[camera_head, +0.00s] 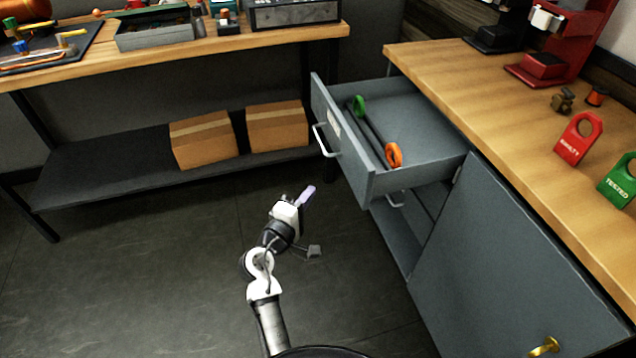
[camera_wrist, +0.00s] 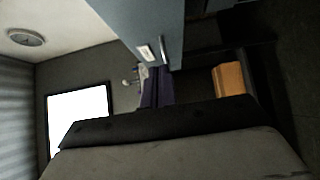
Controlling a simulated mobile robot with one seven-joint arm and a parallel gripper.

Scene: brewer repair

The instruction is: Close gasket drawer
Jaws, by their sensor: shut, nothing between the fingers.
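The gasket drawer (camera_head: 345,152) is a grey drawer pulled out of the grey cabinet under the wooden counter on the right. The wrist view shows a grey panel with a white label (camera_wrist: 146,53), likely the drawer front, beyond my gripper (camera_wrist: 157,88).
A grey cabinet door (camera_head: 510,260) with a brass handle is at right. Two cardboard boxes (camera_head: 203,140) sit on the left bench's lower shelf. The floor (camera_head: 150,270) around my arm is clear.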

